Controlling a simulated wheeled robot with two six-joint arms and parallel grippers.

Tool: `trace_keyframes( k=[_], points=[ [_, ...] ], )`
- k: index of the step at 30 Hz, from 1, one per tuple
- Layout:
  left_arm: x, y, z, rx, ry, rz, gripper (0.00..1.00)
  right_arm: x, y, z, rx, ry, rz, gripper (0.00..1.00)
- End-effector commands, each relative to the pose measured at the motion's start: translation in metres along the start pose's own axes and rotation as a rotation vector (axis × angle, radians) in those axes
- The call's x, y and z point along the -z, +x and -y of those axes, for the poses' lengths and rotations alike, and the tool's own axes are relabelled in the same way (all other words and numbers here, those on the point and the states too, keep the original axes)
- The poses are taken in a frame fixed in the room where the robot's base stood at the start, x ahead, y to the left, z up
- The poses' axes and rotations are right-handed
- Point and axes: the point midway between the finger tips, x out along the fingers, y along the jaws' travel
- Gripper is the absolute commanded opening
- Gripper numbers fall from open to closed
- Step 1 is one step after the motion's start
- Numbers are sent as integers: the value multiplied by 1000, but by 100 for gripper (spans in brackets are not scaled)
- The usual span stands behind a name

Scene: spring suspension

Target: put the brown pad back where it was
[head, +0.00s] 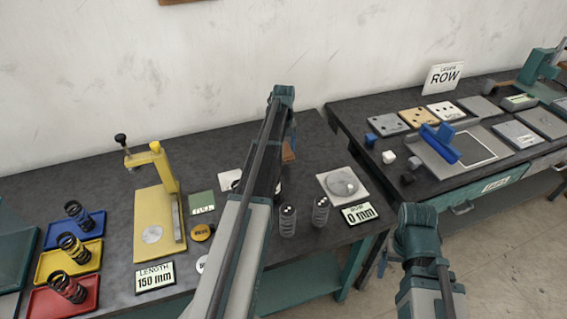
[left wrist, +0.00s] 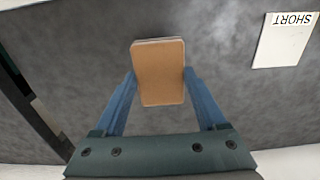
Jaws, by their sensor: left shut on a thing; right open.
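The brown pad (left wrist: 160,60) is a flat rounded block between the two blue fingers of my left gripper (left wrist: 158,82) in the left wrist view. The fingers are shut on its sides. In the head view a sliver of the brown pad (head: 289,153) shows beside my left arm, which hides most of the gripper. The pad is over the dark bench; I cannot tell whether it touches the top. My right gripper (head: 383,264) is open at the lower right, in front of the benches, mostly hidden by its own arm.
A "SHORT" card (left wrist: 288,40) lies near the pad. A second bench at right carries plates, a blue tool (head: 440,146) and a "ROW" sign (head: 443,78).

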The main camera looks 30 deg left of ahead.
Motion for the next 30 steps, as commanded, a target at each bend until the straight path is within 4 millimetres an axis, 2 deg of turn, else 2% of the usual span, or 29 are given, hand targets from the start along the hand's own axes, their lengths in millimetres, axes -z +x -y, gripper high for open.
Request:
trace_keyframes(
  k=[1,8,16,29,30],
  points=[
    [0,6,0,0,0,0,29,0,6,1,0,0,0,80],
    [0,9,0,0,0,0,29,0,9,1,0,0,0,80],
    [0,41,0,0,0,0,29,2,41,4,0,0,0,80],
    [0,44,0,0,0,0,29,3,44,4,0,0,0,80],
    [0,44,0,0,0,0,75,3,44,4,0,0,0,80]
  ],
)
